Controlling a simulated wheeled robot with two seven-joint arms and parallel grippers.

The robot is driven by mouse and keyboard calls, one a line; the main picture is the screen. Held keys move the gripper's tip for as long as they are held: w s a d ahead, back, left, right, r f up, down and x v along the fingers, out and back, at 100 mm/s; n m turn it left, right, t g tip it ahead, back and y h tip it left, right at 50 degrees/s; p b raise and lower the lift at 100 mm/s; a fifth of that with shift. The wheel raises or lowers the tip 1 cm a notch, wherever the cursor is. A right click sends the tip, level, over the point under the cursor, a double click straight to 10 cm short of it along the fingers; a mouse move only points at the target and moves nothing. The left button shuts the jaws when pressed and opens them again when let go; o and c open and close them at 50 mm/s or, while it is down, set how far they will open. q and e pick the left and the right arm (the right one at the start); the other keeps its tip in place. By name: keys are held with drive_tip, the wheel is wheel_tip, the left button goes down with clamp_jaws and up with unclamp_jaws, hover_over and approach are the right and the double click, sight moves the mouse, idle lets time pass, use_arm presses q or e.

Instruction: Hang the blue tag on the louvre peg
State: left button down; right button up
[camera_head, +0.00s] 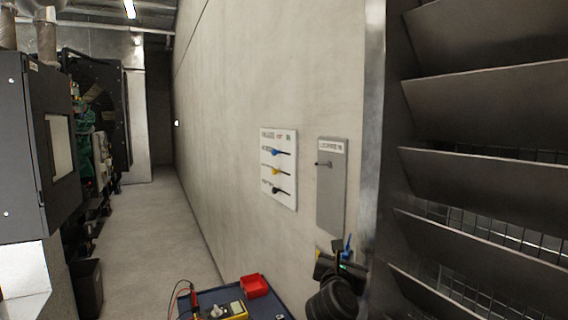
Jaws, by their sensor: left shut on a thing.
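My left gripper (341,254) is low in the head view, in front of the wall below the grey panel. It is shut on a small blue piece, which looks like the blue tag (347,243) and sticks up above the fingers. The tag is small and partly hidden by the gripper. The louvre peg (324,164) is a short dark peg on the grey panel (331,205), under a printed label. The peg looks bare, and the tag is below it, apart from it. My right gripper is not in view.
A white board (279,200) with blue, yellow and black items hangs left of the panel. Metal louvres (480,100) fill the right side. A blue cart (215,295) below carries a red bin (254,286) and a yellow meter (238,309). A genset cabinet (45,150) stands left.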

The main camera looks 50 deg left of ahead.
use_arm(q)
drive_tip(key=s+a+r+n+g+y+p, duration=0.1)
drive_tip(key=a+r+n+g+y+p, duration=0.2)
drive_tip(key=a+r+p, duration=0.9)
drive_tip(key=a+r+g+y, duration=0.3)
drive_tip(key=a+r+y, duration=0.1)
drive_tip(key=a, duration=0.4)
drive_tip(key=shift+s+r+n+g, duration=0.3)
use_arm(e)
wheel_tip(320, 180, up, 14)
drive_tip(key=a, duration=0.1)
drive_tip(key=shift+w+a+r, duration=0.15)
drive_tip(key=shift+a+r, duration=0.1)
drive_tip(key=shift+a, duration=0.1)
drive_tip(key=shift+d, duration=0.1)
use_arm(q)
drive_tip(key=w+d+f+b, duration=0.1)
drive_tip(key=w+d+b, duration=0.1)
drive_tip(key=w, duration=0.7)
drive_tip(key=shift+w+d+f, duration=0.2)
drive_tip(key=shift+d+f, duration=0.15)
drive_tip(key=shift+d, duration=0.05)
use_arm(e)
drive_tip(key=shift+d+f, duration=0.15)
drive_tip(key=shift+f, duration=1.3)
